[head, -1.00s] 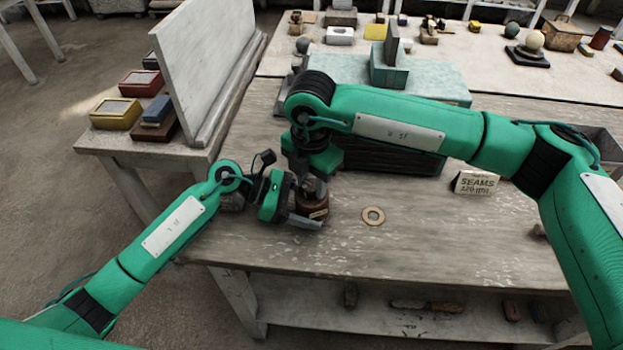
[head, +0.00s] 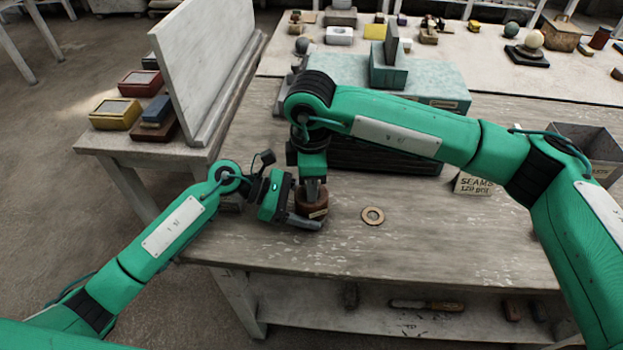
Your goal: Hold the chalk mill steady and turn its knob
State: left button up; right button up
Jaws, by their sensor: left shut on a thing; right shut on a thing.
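The chalk mill (head: 318,208), a small brown round body with a pale label, stands on the worn wooden table near its front left edge. My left gripper (head: 306,220) comes in low from the left and is shut on the mill's body. My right gripper (head: 313,188) points down from above and is shut at the mill's top. The knob is hidden between the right gripper's fingers.
A flat tan ring (head: 373,216) lies just right of the mill. A small SEAMS sign (head: 472,184) and a grey bin (head: 583,147) stand farther right. A dark crate (head: 385,158) is behind my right arm. The table's front middle is clear.

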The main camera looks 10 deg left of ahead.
jog(key=shift+w+m, duration=0.1)
jog(key=shift+m, duration=0.3)
jog(key=o, duration=1)
notch_tip(320, 180, up, 12)
dwell(0.3)
pick_arm(q)
jog(key=o, duration=1.2)
